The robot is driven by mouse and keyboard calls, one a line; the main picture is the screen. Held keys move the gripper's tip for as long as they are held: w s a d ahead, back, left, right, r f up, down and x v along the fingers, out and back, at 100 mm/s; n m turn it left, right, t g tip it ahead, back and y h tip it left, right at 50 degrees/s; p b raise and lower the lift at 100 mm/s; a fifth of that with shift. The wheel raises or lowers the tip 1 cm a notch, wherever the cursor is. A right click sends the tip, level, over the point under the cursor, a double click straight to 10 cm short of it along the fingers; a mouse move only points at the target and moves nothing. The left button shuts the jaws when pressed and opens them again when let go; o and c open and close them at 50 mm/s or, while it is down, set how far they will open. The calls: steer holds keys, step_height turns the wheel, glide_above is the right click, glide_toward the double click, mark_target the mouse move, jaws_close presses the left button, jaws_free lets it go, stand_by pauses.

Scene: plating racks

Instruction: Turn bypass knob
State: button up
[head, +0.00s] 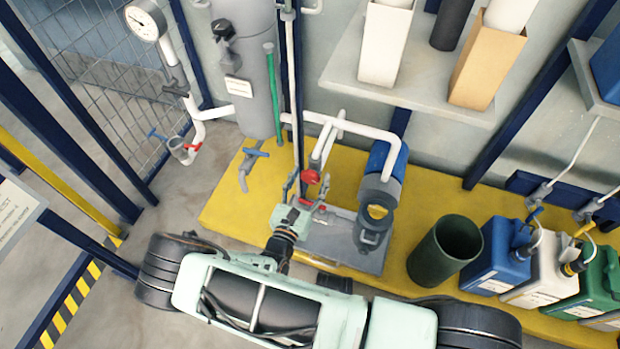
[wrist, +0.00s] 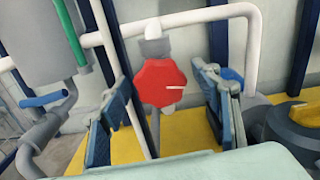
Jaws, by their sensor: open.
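A red octagonal knob (wrist: 160,84) with a pale line on its face sits on a grey valve body on a white pipe. In the wrist view it lies between and beyond the two fingers of my gripper (wrist: 163,112), which are spread open with nothing held. In the head view the gripper (head: 306,190) is at the pipework above the yellow platform, close to a red knob (head: 311,177). A second red part (head: 312,206) shows just below it, partly hidden by the gripper. Whether a finger touches the knob cannot be told.
A white pipe (wrist: 205,14) runs above and right of the knob. A grey tank (head: 250,70) with a green pipe stands left. A blue pump (head: 383,165) is right of the gripper. A dark green bin (head: 445,250) and several canisters (head: 490,260) stand farther right.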

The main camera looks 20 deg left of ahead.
steer(key=shift+w, duration=0.1)
steer(key=shift+c, duration=0.5)
steer(key=c, duration=1.1)
steer(key=shift+o, duration=0.2)
steer(key=shift+r+m+p, duration=0.1)
steer(key=shift+m+p, duration=0.45)
steer(key=shift+m, duration=0.95)
steer(key=o, duration=1.2)
steer(key=shift+c, duration=0.2)
steer(key=s+a, duration=0.1)
steer(key=s, duration=1.1)
